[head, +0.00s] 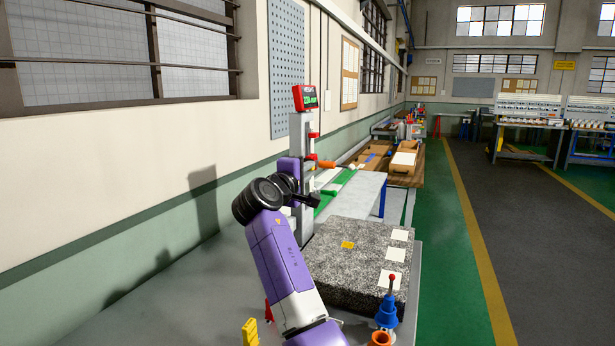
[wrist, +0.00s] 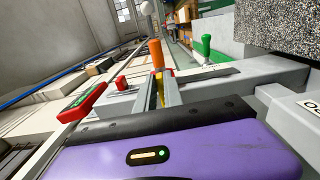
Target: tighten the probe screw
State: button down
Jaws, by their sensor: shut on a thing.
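My gripper (wrist: 159,92) shows in the wrist view as two grey fingers shut around a narrow yellowish part with an orange handle (wrist: 155,54) beyond it. The orange handle also shows in the head view (head: 329,164), right beside the gauge column. A height gauge stands on the bench, with a red display (head: 305,98) on top; the display shows tilted in the wrist view (wrist: 82,102). Which part is the probe screw I cannot tell; the grip is mostly hidden in the head view.
A speckled granite block (head: 345,282) with white and yellow labels lies right of the gauge. A blue probe stand with a red ball (head: 387,310) is at its front corner, next to an orange ring (head: 379,339). A yellow piece (head: 250,331) stands at the front left.

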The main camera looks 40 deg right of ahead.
jog(key=shift+f+m+b, duration=0.25)
jog(key=shift+m+b, duration=0.1)
jog(key=shift+m, duration=0.35)
jog(key=c, duration=1.5)
grip_release()
jog(key=shift+o, duration=0.2)
jog(key=shift+r, duration=0.1)
jog(key=v, duration=0.8)
jog(key=shift+b, duration=0.45)
